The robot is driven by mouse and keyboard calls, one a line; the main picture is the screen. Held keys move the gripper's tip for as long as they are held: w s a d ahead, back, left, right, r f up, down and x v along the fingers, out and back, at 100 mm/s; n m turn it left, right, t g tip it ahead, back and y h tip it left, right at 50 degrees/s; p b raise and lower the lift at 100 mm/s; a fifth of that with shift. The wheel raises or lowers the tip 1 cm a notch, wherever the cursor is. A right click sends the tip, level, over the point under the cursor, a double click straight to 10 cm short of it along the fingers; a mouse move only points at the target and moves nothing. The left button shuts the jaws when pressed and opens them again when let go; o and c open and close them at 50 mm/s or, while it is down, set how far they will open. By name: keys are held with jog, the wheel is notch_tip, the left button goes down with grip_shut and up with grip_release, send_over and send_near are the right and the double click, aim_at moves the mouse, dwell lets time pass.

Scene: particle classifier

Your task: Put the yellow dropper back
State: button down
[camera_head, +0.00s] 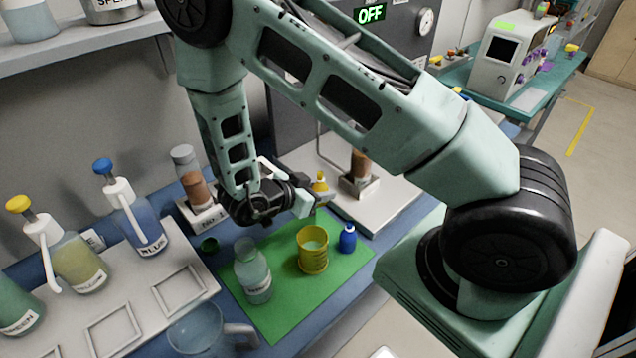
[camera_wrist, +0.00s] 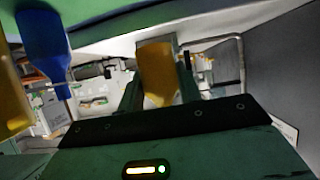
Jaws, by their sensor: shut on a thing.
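The yellow dropper (camera_head: 320,183) is held by my gripper (camera_head: 312,197) above the back edge of the green mat (camera_head: 290,312). In the wrist view the dropper (camera_wrist: 157,72) sits between the two fingers of my gripper (camera_wrist: 158,85), which are shut on it. The yellow beaker (camera_head: 312,255) stands on the mat below and in front of my gripper. A small blue dropper bottle (camera_head: 347,238) stands to the beaker's right, and also shows in the wrist view (camera_wrist: 43,42).
A clear bottle (camera_head: 254,275) stands on the mat at left. Pump bottles (camera_head: 75,262) fill the left side. A clear jug (camera_head: 195,332) is in front.

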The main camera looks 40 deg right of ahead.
jog(key=shift+f+p, duration=0.3)
jog(key=shift+f, duration=2.45)
jog(key=shift+f, duration=0.1)
jog(key=c, duration=1)
grip_release()
jog(key=shift+o, duration=0.2)
jog(key=shift+r, duration=0.2)
jog(key=b+v, duration=0.1)
jog(key=v, duration=0.6)
jog(key=shift+a+b, duration=0.25)
jog(key=shift+b, duration=0.05)
